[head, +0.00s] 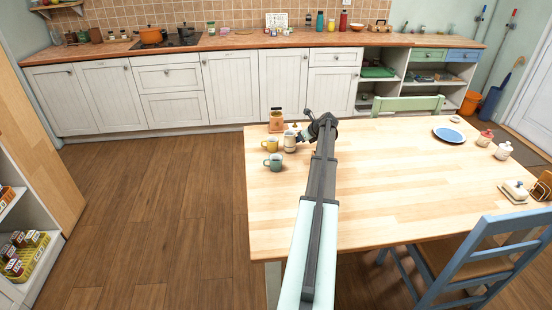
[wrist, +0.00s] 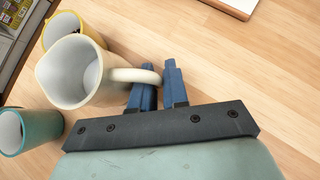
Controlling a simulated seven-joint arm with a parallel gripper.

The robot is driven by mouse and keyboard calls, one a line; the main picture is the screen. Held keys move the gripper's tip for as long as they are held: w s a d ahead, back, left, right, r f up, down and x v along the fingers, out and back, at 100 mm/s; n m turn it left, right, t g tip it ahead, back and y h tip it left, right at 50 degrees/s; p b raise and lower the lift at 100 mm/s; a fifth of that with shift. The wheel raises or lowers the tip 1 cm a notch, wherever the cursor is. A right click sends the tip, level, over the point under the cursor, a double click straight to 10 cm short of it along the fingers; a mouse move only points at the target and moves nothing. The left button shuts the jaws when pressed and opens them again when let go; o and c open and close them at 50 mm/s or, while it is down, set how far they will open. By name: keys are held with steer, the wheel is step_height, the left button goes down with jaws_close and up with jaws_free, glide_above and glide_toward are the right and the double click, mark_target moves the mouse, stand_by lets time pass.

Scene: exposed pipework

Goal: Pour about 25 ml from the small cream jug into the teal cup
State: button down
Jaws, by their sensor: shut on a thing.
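The small cream jug (head: 290,142) is near the table's far left corner and looks upright in the head view. In the wrist view the jug (wrist: 72,88) has its handle between the blue fingers of my gripper (wrist: 158,82), which is shut on it. My gripper (head: 304,136) is to the right of the jug in the head view. I cannot tell whether the jug touches the table. The teal cup (head: 273,163) stands upright in front and to the left of the jug. It also shows in the wrist view (wrist: 38,130). The liquid level in either is not clear.
A yellow mug (head: 269,146) stands close beside the jug, behind the teal cup; it also shows in the wrist view (wrist: 93,33). A blue plate (head: 448,135) is far right. The table's middle is clear.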

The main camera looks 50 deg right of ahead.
mark_target(294, 139)
steer(key=a+n+y, duration=0.2)
steer(key=shift+a+r+n, duration=0.2)
steer(key=shift+r+n, duration=0.05)
steer(key=shift+n, duration=0.15)
steer(key=shift+a+n+y, duration=0.4)
steer(key=shift+n+y, duration=0.3)
steer(key=shift+s, duration=0.1)
steer(key=shift+a+r, duration=0.1)
steer(key=shift+a, duration=0.05)
steer(key=shift+s+a+r+n+h, duration=0.15)
steer(key=shift+a+r+n+h, duration=0.65)
steer(key=shift+a+r+h, duration=0.55)
steer(key=a+r+n+h+p, duration=0.1)
steer(key=a+r+n+h, duration=0.1)
steer(key=a+r+h, duration=0.1)
step_height(294, 139, up, 3)
steer(key=shift+f+h, duration=0.2)
steer(key=shift+h, duration=0.65)
steer(key=shift+s+a+n+t+h+p, duration=0.1)
steer(key=shift+a+n+t+h+p, duration=0.1)
steer(key=shift+n+t+h+p, duration=0.25)
